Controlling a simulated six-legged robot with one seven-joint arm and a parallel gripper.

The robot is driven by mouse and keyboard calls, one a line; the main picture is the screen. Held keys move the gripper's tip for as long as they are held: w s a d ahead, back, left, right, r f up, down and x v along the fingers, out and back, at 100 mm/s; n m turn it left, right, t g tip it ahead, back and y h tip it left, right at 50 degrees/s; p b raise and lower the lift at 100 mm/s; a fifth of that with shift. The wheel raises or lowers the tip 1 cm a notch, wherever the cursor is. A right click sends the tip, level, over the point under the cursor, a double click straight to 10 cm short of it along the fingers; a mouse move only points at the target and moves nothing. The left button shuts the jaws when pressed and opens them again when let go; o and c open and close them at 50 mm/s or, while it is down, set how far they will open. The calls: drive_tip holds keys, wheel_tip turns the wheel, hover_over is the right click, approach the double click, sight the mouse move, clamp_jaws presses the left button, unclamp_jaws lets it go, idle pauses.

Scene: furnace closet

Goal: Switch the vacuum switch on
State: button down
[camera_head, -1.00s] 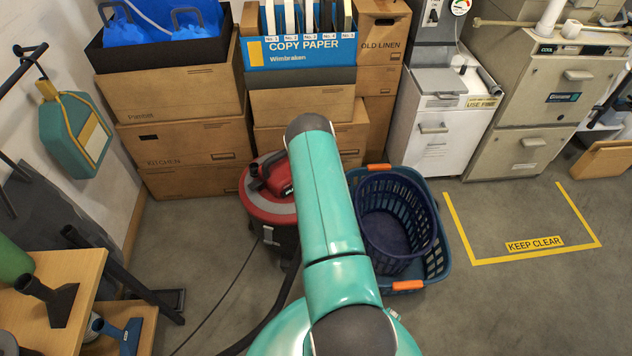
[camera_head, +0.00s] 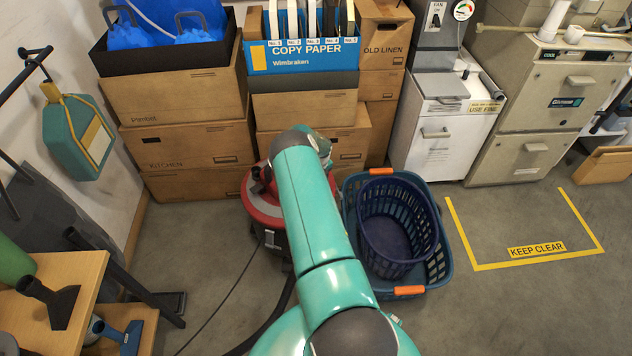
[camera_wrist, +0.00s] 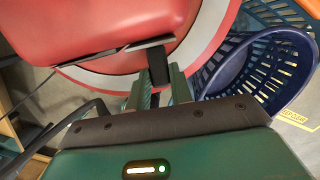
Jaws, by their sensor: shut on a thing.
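The red vacuum (camera_head: 262,200) with a grey band stands on the floor in front of the boxes in the head view. My arm hides much of its top, and the switch cannot be made out there. In the wrist view the vacuum's red body (camera_wrist: 95,30) fills the upper left. A small black upright piece, which looks like the vacuum switch (camera_wrist: 158,64), stands at its edge. My gripper (camera_wrist: 158,84) has its green fingers on either side of this piece, closed on it. Whether the switch is on or off cannot be told.
A blue basket (camera_head: 440,262) with a darker basket (camera_head: 385,268) inside stands close right of the vacuum. Stacked cardboard boxes (camera_head: 190,145) are behind. A dark hose (camera_head: 262,335) and thin cord lie on the floor. The marked floor area (camera_head: 520,225) at right is clear.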

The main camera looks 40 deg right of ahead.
drive_tip(key=c, duration=1.2)
unclamp_jaws()
drive_tip(key=shift+c, duration=0.2)
wheel_tip(320, 180, up, 14)
drive_tip(key=s, duration=0.1)
drive_tip(key=shift+s+f, duration=0.15)
drive_tip(key=shift+s, duration=0.15)
